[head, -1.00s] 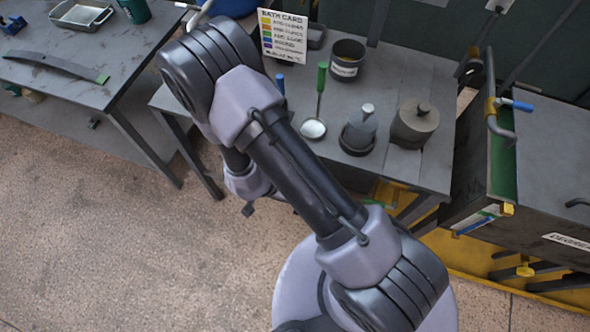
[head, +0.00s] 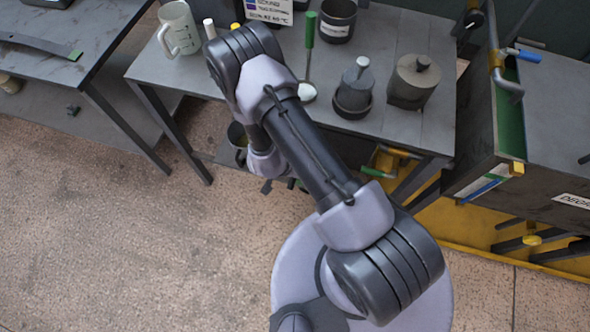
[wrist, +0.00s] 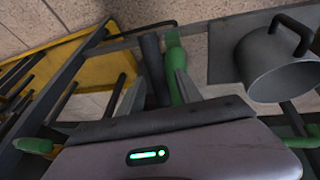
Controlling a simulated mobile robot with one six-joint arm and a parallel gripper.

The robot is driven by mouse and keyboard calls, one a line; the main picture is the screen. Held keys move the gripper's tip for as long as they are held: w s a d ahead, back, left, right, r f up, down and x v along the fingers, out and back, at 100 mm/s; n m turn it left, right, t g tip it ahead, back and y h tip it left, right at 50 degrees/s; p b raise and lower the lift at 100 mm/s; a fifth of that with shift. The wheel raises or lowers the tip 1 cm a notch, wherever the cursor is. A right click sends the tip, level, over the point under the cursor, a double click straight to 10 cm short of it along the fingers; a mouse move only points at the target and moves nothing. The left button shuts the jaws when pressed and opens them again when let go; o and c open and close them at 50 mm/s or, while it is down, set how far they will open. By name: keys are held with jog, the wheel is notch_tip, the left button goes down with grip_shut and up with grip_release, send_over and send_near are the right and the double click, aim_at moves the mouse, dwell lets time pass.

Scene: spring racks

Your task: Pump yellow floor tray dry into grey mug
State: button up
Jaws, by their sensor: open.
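A pale grey mug (head: 181,32) with dark marks stands upright on the middle bench, left of my arm. The yellow floor tray (head: 465,232) lies under the dark cabinet at the right. Its yellow surface also shows in the wrist view (wrist: 96,82). My gripper (wrist: 155,82) is open. In the wrist view a green handle (wrist: 174,62) and a dark grey cylinder (wrist: 151,58) stand at or between its fingers; contact cannot be told. In the head view my arm hides most of the gripper, low by the bench's front. I cannot see any liquid in the tray.
A grey pot with a dark handle (wrist: 282,68) is close at the right in the wrist view. Bench legs (head: 172,135) flank open floor at the left.

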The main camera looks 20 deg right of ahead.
jog(key=shift+c, duration=0.3)
grip_shut()
dwell(1.1)
